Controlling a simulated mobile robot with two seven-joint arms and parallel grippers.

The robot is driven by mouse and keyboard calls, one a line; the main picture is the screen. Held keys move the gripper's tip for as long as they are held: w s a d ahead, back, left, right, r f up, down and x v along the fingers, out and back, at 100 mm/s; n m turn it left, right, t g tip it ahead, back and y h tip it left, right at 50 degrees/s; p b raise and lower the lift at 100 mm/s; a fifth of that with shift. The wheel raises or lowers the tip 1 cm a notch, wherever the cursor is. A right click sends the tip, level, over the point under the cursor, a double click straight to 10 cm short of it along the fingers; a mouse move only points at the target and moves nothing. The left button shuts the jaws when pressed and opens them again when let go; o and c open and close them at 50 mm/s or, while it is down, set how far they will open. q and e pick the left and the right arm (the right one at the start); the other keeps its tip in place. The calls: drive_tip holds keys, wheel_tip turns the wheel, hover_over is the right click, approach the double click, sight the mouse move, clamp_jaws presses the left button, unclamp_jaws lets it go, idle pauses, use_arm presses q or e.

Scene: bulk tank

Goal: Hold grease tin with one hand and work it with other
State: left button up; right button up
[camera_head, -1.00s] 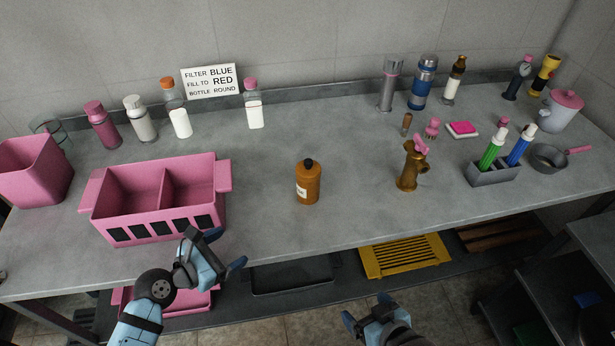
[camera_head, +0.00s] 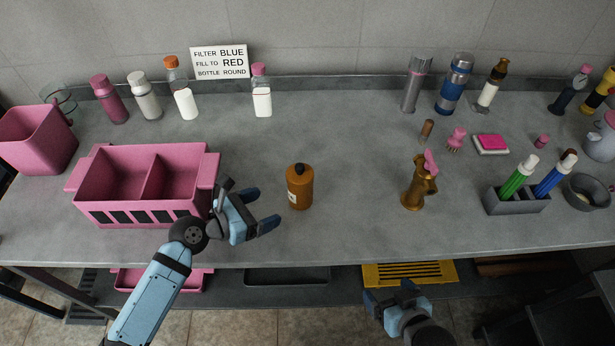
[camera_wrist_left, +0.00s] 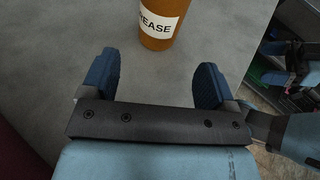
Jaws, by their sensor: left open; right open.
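The grease tin is an orange-brown bottle with a dark cap (camera_head: 300,187), upright in the middle of the counter; its label, partly reading "EASE", shows in the left wrist view (camera_wrist_left: 160,22). My left gripper (camera_head: 264,208) is open and empty, just left of the bottle and apart from it. In the left wrist view its two blue fingers (camera_wrist_left: 153,88) are spread, with the bottle ahead of the gap between them. My right gripper (camera_head: 389,297) is open and empty, below and in front of the counter's front edge, to the right of the bottle.
A pink two-compartment bin (camera_head: 148,215) stands left of my left gripper. A brass tap-like fitting with a pink handle (camera_head: 416,190) stands right of the bottle. A grey holder with green and blue pens (camera_head: 515,203) is farther right. The counter around the bottle is clear.

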sight(290, 197)
use_arm(q)
drive_tip(key=shift+w+d+f+b, duration=0.25)
drive_tip(key=shift+d+b, duration=0.1)
drive_tip(key=shift+d, duration=0.05)
drive_tip(key=b+x, duration=0.3)
drive_tip(key=x, duration=0.1)
drive_tip(key=shift+w+d+f, duration=0.25)
drive_tip(key=x, duration=0.2)
drive_tip(key=p, duration=0.1)
drive_tip(key=shift+w+d+r, duration=0.15)
drive_tip(key=shift+w+d, duration=0.1)
drive_tip(key=shift+d, duration=0.15)
drive_tip(key=shift+w+d, duration=0.3)
drive_tip(key=shift+d, duration=0.1)
drive_tip(key=shift+d+f, duration=0.15)
drive_tip(key=shift+f, duration=0.1)
use_arm(e)
drive_tip(key=shift+w+f, duration=0.1)
drive_tip(key=shift+f, duration=0.85)
use_arm(q)
drive_tip(key=c, duration=0.6)
use_arm(e)
drive_tip(key=shift+a+r, duration=0.1)
drive_tip(key=shift+a+r, duration=0.15)
drive_tip(key=shift+a, duration=0.05)
drive_tip(key=shift+w+d, duration=0.1)
drive_tip(key=shift+d, duration=0.1)
